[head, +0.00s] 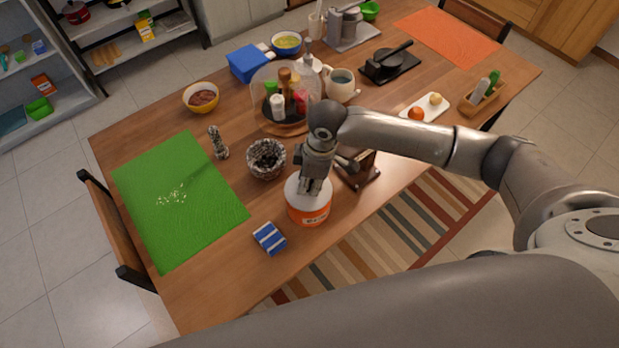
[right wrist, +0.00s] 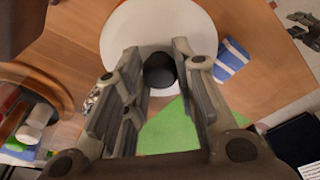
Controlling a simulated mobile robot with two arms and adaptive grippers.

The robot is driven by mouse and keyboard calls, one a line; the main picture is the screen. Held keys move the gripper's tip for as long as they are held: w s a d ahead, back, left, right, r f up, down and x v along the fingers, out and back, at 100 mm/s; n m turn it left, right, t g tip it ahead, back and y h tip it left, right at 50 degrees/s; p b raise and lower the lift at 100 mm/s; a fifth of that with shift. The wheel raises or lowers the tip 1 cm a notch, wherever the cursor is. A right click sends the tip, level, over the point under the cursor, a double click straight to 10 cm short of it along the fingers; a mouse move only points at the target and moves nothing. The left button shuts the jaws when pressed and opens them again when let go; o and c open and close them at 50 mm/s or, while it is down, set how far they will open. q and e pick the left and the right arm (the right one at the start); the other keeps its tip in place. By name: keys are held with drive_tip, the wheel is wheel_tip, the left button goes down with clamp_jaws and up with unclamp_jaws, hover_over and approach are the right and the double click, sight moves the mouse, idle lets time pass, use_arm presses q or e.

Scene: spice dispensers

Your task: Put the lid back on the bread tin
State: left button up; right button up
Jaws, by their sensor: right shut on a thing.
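The bread tin (head: 309,212) is an orange round tin with a label, near the table's front edge. Its white round lid (head: 297,192) is over the tin's top and looks level; I cannot tell whether a thin gap remains. My right gripper (head: 312,186) is above the tin, pointing down, shut on the lid's knob. In the right wrist view the black knob (right wrist: 159,70) is between the fingers, with the white lid (right wrist: 122,32) beneath, hiding the tin. A grey piece at that view's top right looks like my left gripper (right wrist: 300,28); its jaws are unclear.
A blue-white striped block (head: 269,238) lies left of the tin. A dark woven bowl (head: 267,160) is behind it, and a brown stand (head: 362,172) is close on the right. A glass dome with bottles (head: 284,95) stands farther back. A green mat (head: 180,205) covers the left end.

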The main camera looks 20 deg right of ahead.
drive_tip(key=shift+f, duration=0.35)
idle(0.6)
drive_tip(key=o, duration=1.1)
drive_tip(key=shift+r, duration=0.1)
drive_tip(key=r, duration=0.4)
drive_tip(key=d+r, duration=0.1)
drive_tip(key=r, duration=0.6)
drive_tip(key=shift+s+d+r, duration=0.35)
